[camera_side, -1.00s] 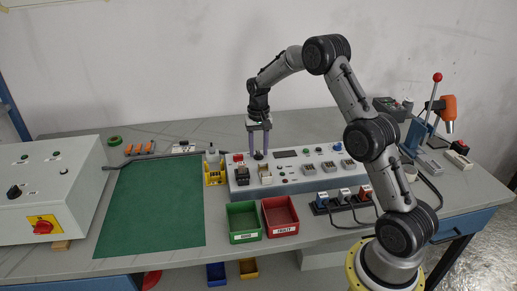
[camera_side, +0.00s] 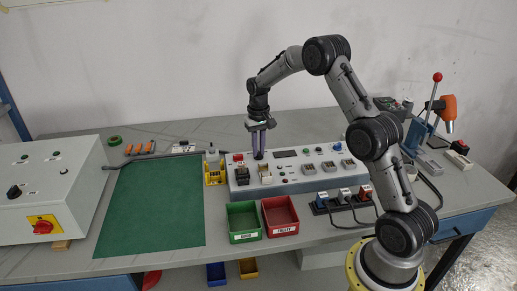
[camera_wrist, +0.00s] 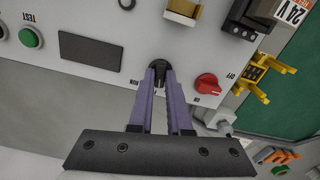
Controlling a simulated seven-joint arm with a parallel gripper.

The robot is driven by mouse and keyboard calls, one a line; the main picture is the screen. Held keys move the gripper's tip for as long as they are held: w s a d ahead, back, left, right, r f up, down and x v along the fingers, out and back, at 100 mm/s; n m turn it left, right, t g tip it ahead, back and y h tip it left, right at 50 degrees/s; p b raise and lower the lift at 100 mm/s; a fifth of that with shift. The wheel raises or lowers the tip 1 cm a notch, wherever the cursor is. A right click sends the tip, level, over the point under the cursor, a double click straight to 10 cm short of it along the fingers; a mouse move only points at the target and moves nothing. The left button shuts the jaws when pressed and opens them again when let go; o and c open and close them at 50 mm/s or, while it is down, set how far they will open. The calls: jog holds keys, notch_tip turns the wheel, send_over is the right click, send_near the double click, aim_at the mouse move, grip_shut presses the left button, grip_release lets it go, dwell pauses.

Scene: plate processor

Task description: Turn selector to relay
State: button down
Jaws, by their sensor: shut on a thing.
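My gripper (camera_side: 259,156) points down at the left part of the grey test panel (camera_side: 300,183). In the wrist view, its two purple fingers (camera_wrist: 160,78) are shut on a small black selector knob (camera_wrist: 159,66) on the panel face. The fingers cover much of the knob, so where it points is hard to tell. A small label by the knob is partly hidden, and I cannot read a relay mark.
A red rotary switch (camera_wrist: 207,83) with on and off marks sits close to the fingers. A dark display (camera_wrist: 89,52) and a green test button (camera_wrist: 30,38) are on the other side. Green (camera_side: 243,222) and red (camera_side: 281,216) bins stand before the panel.

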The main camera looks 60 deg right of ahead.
jog(key=n, duration=0.5)
jog(key=shift+r+n, duration=0.1)
jog(key=shift+n, duration=0.2)
dwell(0.4)
jog(key=c, duration=0.9)
grip_release()
jog(key=shift+o, duration=0.2)
notch_tip(320, 180, up, 14)
jog(key=shift+a, duration=0.1)
